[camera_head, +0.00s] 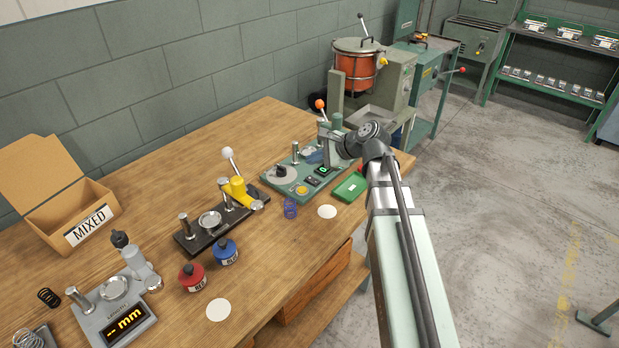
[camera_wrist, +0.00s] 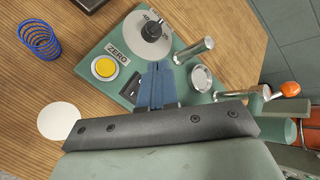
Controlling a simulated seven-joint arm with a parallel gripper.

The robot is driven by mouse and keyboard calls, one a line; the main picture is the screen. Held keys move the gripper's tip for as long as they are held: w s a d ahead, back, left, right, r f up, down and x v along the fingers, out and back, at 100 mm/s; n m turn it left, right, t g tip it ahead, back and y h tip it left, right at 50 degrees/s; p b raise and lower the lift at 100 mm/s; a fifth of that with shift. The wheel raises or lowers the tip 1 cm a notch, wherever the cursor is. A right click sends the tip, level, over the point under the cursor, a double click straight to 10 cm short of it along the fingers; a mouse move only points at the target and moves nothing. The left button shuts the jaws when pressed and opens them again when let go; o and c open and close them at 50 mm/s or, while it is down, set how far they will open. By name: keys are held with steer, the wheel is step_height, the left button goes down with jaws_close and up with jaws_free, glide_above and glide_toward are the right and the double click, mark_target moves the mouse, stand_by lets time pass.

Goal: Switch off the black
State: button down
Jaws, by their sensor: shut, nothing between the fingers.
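The teal machine (camera_head: 283,187) stands at the right end of the bench, with a dial, posts, a yellow button (camera_head: 301,190) and a small lit green display (camera_head: 323,170). In the wrist view, a black switch-like part (camera_wrist: 130,88) sits on its panel beside the yellow button (camera_wrist: 104,67) and the ZERO label (camera_wrist: 117,52). My gripper (camera_wrist: 156,72) is shut and empty, its blue fingers over the panel just right of the black part and partly hiding it. I cannot tell whether they touch it, nor its switch position. In the head view my gripper (camera_head: 313,156) is small, above the machine.
A metal post (camera_wrist: 195,50) and a cup (camera_wrist: 202,78) stand close right of my fingers. A black-based press (camera_head: 200,236) with yellow part stands left.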

mark_target(314, 180)
steer(key=shift+w+a+f, duration=0.1)
steer(key=shift+f, duration=0.85)
steer(key=shift+w+a+f, duration=0.1)
steer(key=shift+f, duration=0.85)
steer(key=shift+f, duration=0.15)
stand_by(0.6)
steer(key=shift+f, duration=0.25)
steer(key=shift+f, duration=0.3)
stand_by(0.7)
steer(key=shift+r, duration=0.15)
steer(key=shift+r, duration=0.6)
steer(key=shift+r, duration=0.15)
steer(key=shift+s+d+r, duration=0.15)
steer(key=shift+r, duration=1)
steer(key=shift+s+d+r, duration=0.1)
steer(key=shift+r, duration=1.05)
